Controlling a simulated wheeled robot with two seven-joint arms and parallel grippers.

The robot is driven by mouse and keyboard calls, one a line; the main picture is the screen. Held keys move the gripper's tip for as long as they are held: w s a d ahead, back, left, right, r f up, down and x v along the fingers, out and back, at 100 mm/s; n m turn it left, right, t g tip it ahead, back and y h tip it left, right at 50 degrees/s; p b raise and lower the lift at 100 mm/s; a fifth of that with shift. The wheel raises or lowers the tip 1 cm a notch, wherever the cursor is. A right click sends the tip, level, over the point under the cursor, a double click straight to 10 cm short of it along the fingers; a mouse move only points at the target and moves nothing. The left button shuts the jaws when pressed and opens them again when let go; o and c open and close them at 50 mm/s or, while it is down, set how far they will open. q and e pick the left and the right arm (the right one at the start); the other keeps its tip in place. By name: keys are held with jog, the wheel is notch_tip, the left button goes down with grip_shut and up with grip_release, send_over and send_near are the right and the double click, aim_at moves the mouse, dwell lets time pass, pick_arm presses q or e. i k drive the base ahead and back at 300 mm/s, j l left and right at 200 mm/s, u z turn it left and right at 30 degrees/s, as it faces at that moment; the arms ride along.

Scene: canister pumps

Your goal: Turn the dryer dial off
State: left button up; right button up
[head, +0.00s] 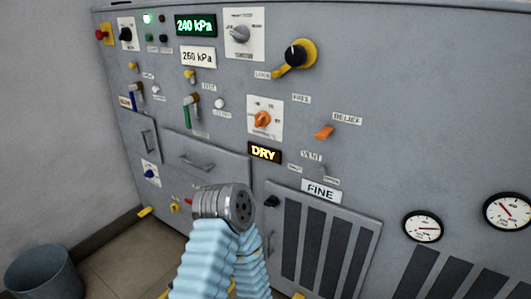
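An orange dial (262,120) sits on a white square plate in the middle of the grey panel (340,80). A lit yellow DRY sign (264,152) is just below it, so this looks like the dryer dial. The small marks around the dial are too small to read, so I cannot tell its setting. One of my arms, with a ribbed light blue sleeve and a grey metal joint, rises at the lower middle, below the dial and apart from it in the picture. Neither of my grippers shows.
Green-lit and white kPa displays are upper left. Round gauges (423,226) are lower right. A bin (44,274) stands at lower left.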

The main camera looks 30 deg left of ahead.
aim_at(263, 118)
jog(key=l+u, duration=0.25)
jog(key=u, duration=0.2)
jog(key=l+u, duration=0.25)
jog(key=u, duration=0.15)
jog(key=j+z, duration=0.1)
jog(key=j, duration=0.2)
